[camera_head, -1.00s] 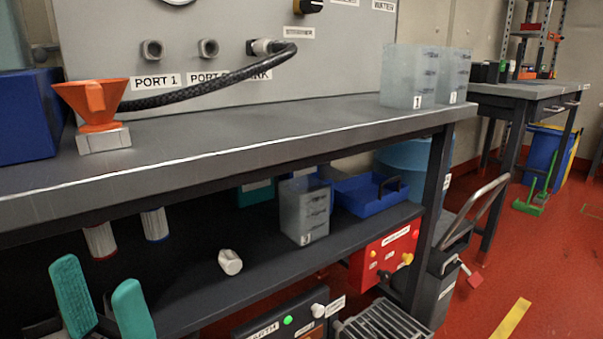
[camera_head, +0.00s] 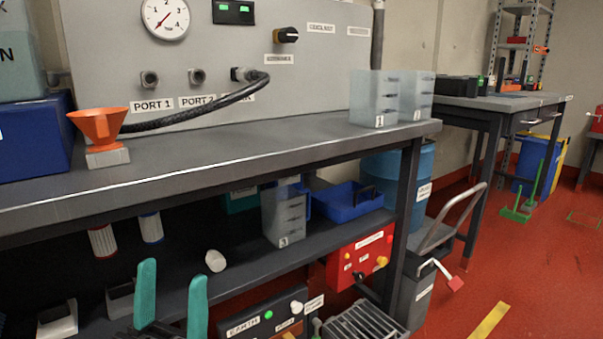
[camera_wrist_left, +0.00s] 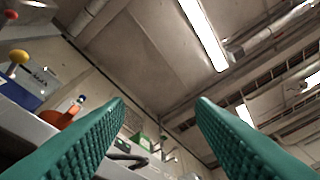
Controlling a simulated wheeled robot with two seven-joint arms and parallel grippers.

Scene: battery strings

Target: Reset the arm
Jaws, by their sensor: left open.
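My left gripper (camera_head: 171,295) shows at the bottom of the head view, its two green fingers pointing up and spread apart with nothing between them. It is in front of the bench's lower shelf (camera_head: 240,262). In the left wrist view the same gripper (camera_wrist_left: 160,105) has its ribbed fingers wide apart, with ceiling and a lamp (camera_wrist_left: 203,30) seen between them. My right gripper is not in view.
The grey bench top (camera_head: 240,150) carries an orange funnel (camera_head: 98,127), a blue bin (camera_head: 35,140) and two translucent containers (camera_head: 373,98). Below are a white cap (camera_head: 215,261), a blue tray (camera_head: 347,203) and a red box (camera_head: 360,255). Red floor (camera_head: 540,270) is free at right.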

